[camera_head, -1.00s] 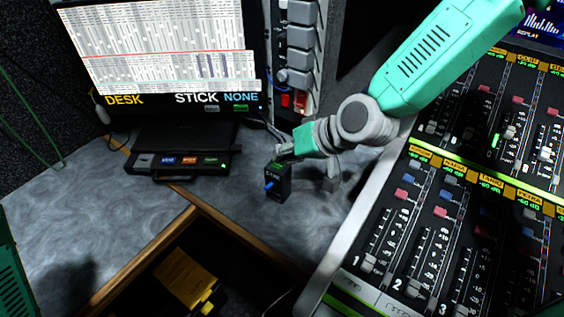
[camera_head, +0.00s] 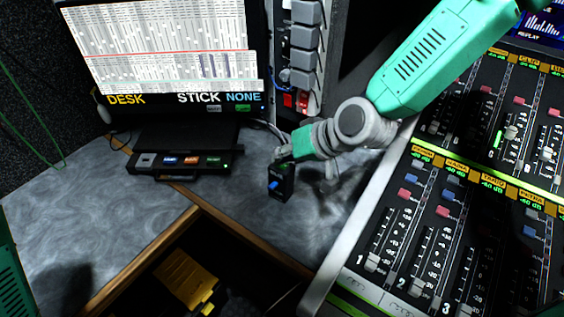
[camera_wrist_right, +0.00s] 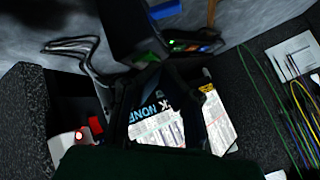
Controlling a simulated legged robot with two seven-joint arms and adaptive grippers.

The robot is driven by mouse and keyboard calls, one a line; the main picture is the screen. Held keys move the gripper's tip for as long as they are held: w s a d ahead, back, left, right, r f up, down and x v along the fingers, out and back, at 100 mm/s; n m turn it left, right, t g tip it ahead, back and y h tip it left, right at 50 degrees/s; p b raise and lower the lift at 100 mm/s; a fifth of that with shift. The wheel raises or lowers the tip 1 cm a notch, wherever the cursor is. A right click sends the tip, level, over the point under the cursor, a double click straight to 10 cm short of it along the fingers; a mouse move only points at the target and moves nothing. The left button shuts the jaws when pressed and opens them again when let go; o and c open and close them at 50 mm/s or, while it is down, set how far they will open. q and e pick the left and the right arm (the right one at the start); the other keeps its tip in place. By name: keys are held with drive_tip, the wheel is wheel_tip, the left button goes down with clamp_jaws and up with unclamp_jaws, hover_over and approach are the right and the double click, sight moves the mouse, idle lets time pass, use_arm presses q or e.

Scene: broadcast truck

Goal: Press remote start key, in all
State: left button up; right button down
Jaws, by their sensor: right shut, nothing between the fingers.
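A low black key panel (camera_head: 180,161) stands below the monitor on the grey desk. It has a row of grey, blue, orange and green keys and a small green light at its right end. A small black box (camera_head: 281,184) with a blue lever on its front stands to the right of it. My right gripper (camera_head: 284,155) is shut and empty, at the top of this box; I cannot tell whether it touches. In the right wrist view, my dark fingers (camera_wrist_right: 150,85) point toward the key panel (camera_wrist_right: 187,42). My left gripper is out of view.
The monitor (camera_head: 160,50) shows "DESK", "STICK" and "NONE". A mixing console (camera_head: 450,220) with faders fills the right side. A wood-edged recess at the front holds a yellow object (camera_head: 187,280). The desk at left (camera_head: 90,210) is clear.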

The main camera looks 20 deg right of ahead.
sight(277, 166)
drive_tip(key=shift+a+r+p, duration=0.55)
drive_tip(key=shift+r+p, duration=0.05)
drive_tip(key=shift+r, duration=0.2)
drive_tip(key=shift+d, duration=0.45)
drive_tip(key=r+p, duration=0.3)
drive_tip(key=r, duration=0.1)
drive_tip(key=shift+a+p, duration=0.35)
drive_tip(key=shift+r+p, duration=0.5)
drive_tip(key=shift+d+f, duration=0.1)
drive_tip(key=shift+d, duration=0.1)
drive_tip(key=shift+a, duration=0.1)
